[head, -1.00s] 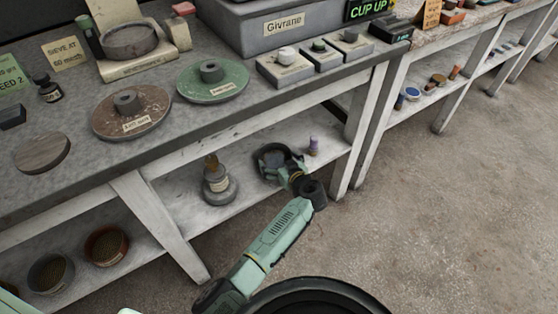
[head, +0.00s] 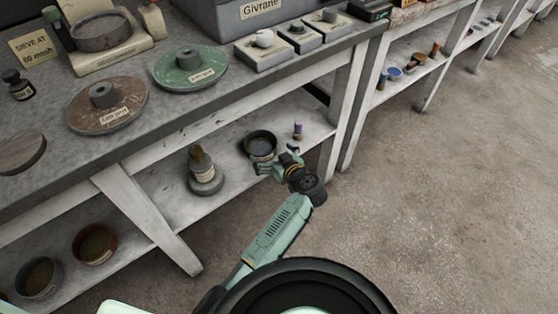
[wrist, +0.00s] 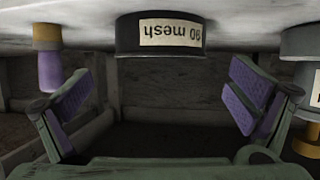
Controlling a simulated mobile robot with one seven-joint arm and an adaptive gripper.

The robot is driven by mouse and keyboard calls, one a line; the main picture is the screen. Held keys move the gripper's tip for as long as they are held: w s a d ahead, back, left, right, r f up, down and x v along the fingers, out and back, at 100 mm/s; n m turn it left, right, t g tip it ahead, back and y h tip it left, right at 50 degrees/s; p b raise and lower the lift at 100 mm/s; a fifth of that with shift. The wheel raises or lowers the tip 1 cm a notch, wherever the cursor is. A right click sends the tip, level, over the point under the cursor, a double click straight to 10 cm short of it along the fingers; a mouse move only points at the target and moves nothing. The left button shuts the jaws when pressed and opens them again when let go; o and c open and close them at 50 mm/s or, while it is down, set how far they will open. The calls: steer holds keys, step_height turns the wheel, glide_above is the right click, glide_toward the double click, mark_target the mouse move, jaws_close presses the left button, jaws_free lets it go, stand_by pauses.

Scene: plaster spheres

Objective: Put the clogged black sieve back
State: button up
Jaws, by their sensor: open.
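A round black sieve (head: 260,145) stands on the lower shelf under the workbench. In the wrist view, which looks upside down, the black sieve (wrist: 160,36) carries a label reading "90 mesh". My gripper (head: 277,161) is open and empty in front of it; in the wrist view the fingers (wrist: 158,88) are spread wide on either side, apart from the sieve. Its interior looks dark; I cannot tell whether the mesh is clogged.
A dark pan (head: 40,294) and a reddish pan (head: 112,250) are farther left. The floor at right is clear.

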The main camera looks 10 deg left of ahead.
steer(key=b+v, duration=0.1)
steer(key=v, duration=0.5)
steer(key=shift+s+d+r, duration=0.1)
stand_by(0.3)
